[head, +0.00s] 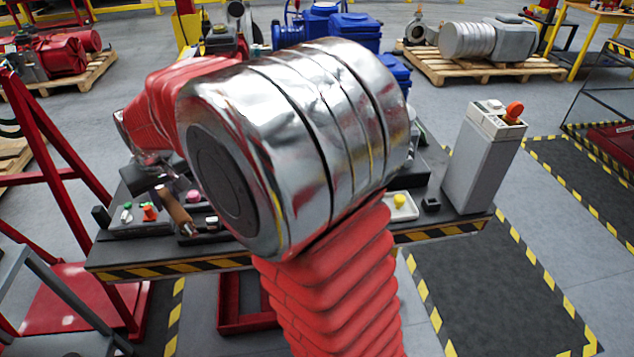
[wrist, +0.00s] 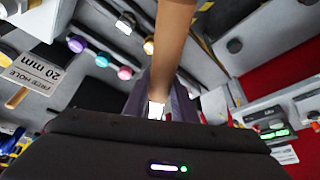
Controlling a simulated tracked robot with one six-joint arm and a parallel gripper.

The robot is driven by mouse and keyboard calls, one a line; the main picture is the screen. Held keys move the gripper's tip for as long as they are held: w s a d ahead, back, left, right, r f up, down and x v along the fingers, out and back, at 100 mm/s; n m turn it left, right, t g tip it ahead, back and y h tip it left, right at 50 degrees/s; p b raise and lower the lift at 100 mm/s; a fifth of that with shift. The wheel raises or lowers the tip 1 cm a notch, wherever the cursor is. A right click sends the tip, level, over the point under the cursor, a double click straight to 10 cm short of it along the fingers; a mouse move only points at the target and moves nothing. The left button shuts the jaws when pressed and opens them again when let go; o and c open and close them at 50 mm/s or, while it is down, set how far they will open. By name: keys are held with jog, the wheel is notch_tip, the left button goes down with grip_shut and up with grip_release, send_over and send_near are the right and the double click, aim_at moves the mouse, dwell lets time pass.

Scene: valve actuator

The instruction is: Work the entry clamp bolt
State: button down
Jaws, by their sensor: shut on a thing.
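My gripper (head: 165,187) is low over the left part of the workbench in the head view. In the wrist view my gripper (wrist: 168,98) is shut on a brown rod-like handle (wrist: 174,40), which runs up out of the picture. The handle (head: 178,212) also shows in the head view, slanting down to the right toward the bench top. I cannot tell what its far end touches. I cannot make out the entry clamp bolt in either view. My own arm hides the middle of the bench in the head view.
The bench (head: 160,272) has a striped front edge. A "20 mm" sign (wrist: 37,68) and coloured knobs (wrist: 103,59) show in the wrist view.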

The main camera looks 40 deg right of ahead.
jog(key=shift+a, duration=0.2)
jog(key=s+d+r+m+h, duration=0.15)
jog(key=s+d, duration=0.25)
jog(key=d, duration=0.6)
jog(key=s+d+r+m, duration=0.2)
jog(key=s+d+m, duration=0.15)
jog(key=d, duration=0.75)
jog(key=s+d+n, duration=0.2)
jog(key=s, duration=0.6)
jog(key=s+d+f+n+y, duration=0.1)
jog(key=s+d+n, duration=0.1)
jog(key=s, duration=0.6)
jog(key=shift+d+f, duration=0.2)
jog(key=shift+d, duration=0.65)
jog(key=shift+s, duration=0.1)
